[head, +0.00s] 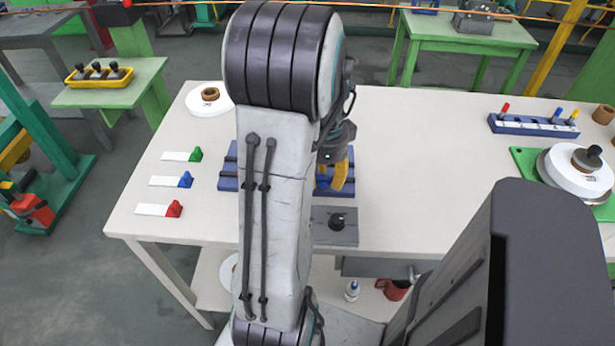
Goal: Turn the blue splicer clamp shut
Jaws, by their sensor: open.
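A blue fixture (228,182), which looks like the splicer, lies on the white table, mostly hidden behind my arm. Parts of it show on both sides of the arm; its clamp cannot be made out, nor whether it is open or shut. My gripper (335,184) has yellow fingers and is over the right part of this fixture. It is open, with nothing seen between the fingers. Whether it touches the fixture cannot be told.
A grey plate with a black knob (337,223) lies at the front edge. Green (196,154), blue (186,179) and red (175,208) tabs with white strips lie at left. A blue rack (533,126) and a white reel (575,174) stand right. The table's middle right is clear.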

